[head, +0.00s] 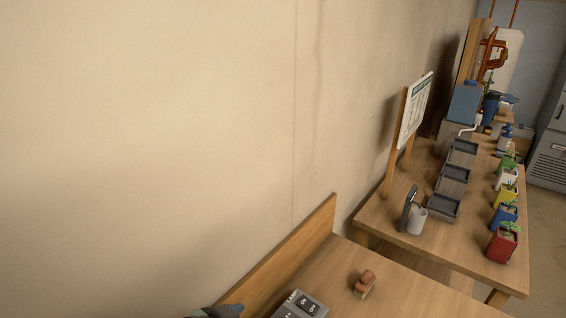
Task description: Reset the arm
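My gripper does not show in the head view, and no part of my arm can be made out for sure. A dark grey-teal shape (216,311) is cut off by the bottom edge, and I cannot tell what it is.
A near wooden table (330,270) holds a grey switch box (302,305) and a small brown block-like object (365,284). A farther table (460,240) carries grey trays (453,180), colored plant pots (503,243), a grey cup (416,221) and a sign board (414,110). A bare wall (150,130) fills the left.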

